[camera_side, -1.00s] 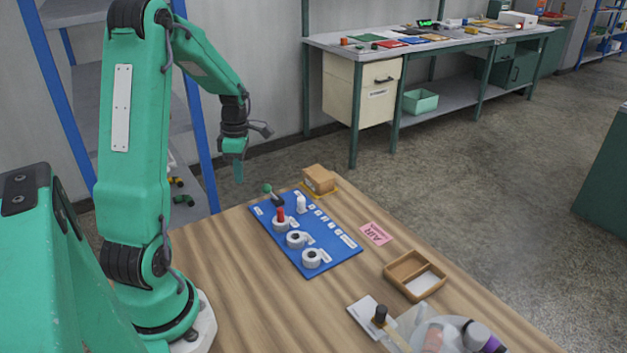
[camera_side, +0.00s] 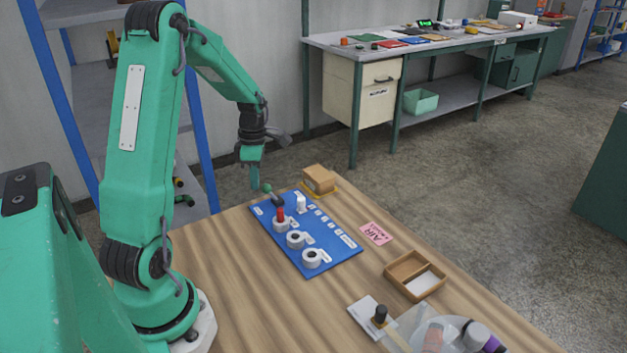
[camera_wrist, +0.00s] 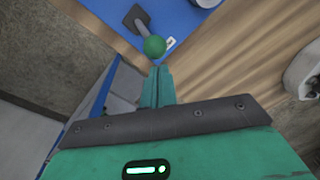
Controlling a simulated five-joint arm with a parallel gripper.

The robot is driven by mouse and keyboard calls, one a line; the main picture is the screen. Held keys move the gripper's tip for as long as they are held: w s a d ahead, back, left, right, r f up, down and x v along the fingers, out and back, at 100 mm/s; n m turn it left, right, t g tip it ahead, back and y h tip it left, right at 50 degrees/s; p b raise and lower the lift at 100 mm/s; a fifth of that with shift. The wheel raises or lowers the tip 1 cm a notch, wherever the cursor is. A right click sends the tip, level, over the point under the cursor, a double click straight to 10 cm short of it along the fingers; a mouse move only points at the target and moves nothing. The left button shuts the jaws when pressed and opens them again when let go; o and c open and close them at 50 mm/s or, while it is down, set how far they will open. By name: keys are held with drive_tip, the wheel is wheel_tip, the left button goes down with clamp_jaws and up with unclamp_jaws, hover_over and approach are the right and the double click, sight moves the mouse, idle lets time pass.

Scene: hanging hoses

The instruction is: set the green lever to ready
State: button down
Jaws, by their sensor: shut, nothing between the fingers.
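The green lever (camera_side: 266,188) has a round green knob on a dark arm at the far left corner of the blue board (camera_side: 340,256). In the wrist view the green knob (camera_wrist: 154,46) sits just beyond my fingertips, its dark arm running up and left to a dark base. My gripper (camera_side: 255,187) is shut and empty, pointing down beside the knob. In the wrist view my gripper (camera_wrist: 157,70) ends very close to the knob; I cannot tell whether they touch. The lever's label is too small to read.
The board also carries a red peg (camera_side: 281,214), a white peg (camera_side: 301,203) and white ring-shaped holders (camera_side: 312,259). A cardboard box (camera_side: 319,179) stands behind the board. An open brown tray (camera_side: 414,275) and a pink card (camera_side: 376,233) lie to the right.

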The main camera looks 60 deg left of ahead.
drive_tip(key=shift+w+r+g+h, duration=0.2)
drive_tip(key=shift+w+g, duration=0.05)
drive_tip(key=shift+w, duration=0.15)
drive_tip(key=shift+w+r+g+h, duration=0.15)
drive_tip(key=shift+w+g+h, duration=0.1)
drive_tip(key=shift+w, duration=0.15)
idle(0.4)
drive_tip(key=shift+g, duration=0.5)
drive_tip(key=w, duration=0.8)
drive_tip(key=shift+f, duration=0.25)
drive_tip(key=shift+w+d+f, duration=0.1)
drive_tip(key=shift+w+f, duration=0.05)
drive_tip(key=shift+w, duration=0.1)
drive_tip(key=shift+r, duration=0.9)
drive_tip(key=shift+r, duration=0.15)
